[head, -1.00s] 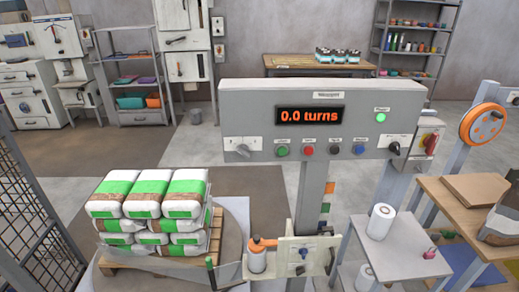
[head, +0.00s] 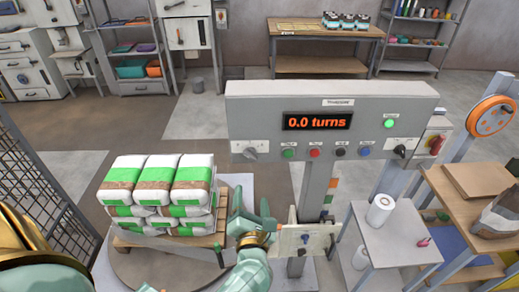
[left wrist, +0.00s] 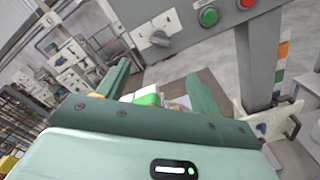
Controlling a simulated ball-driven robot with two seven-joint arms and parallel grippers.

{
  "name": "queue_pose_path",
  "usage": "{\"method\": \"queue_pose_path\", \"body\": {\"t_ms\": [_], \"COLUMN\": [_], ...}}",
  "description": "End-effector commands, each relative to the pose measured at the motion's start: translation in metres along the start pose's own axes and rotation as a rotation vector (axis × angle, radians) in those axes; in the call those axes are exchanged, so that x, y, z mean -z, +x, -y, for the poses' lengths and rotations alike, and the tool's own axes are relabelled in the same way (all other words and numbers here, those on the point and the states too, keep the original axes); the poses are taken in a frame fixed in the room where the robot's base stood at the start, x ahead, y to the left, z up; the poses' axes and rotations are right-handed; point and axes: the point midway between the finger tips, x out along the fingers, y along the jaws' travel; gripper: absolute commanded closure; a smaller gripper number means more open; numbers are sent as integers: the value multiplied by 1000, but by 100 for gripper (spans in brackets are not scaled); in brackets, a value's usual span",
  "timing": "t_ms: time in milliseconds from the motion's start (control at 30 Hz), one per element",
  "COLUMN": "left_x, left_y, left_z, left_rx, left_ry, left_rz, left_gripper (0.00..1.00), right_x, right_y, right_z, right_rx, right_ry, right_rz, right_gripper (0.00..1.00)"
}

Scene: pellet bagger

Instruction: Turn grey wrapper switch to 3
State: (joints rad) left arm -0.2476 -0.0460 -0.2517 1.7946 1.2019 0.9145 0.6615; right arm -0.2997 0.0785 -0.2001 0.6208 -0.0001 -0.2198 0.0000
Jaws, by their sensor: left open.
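The grey switch (head: 250,152) is a rotary knob on a white plate at the left end of the grey control panel (head: 290,105). It also shows in the left wrist view (left wrist: 158,38), above the fingers; its scale marks are too small to read. My right gripper is not in view.
The panel display (head: 317,122) reads 0.0 turns, with several coloured buttons below it and a lit green lamp (head: 389,124). A pallet of wrapped bags (head: 165,185) stands left of my gripper. A side table (head: 385,240) with a white roll stands right.

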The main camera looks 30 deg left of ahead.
Motion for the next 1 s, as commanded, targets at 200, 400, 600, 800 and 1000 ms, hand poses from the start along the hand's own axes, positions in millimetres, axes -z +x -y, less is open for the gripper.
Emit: {"method": "queue_pose_path", "body": {"t_ms": [200,400,600,800,1000], "left_x": [0,0,1,1,2], "left_y": [36,88,132,156,161], "left_z": [-1,0,0,1,1], "left_rx": [-4,-3,-2,0,0], "left_ry": [-3,1,2,2,2], "left_rz": [1,1,1,0,0], "left_gripper": [35,35,35,35,35], "right_x": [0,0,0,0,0], "right_y": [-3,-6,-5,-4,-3], "right_z": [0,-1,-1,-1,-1], "right_rx": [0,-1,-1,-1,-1], "right_ry": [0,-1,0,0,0], "right_rz": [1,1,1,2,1], "right_gripper": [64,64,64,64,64]}}
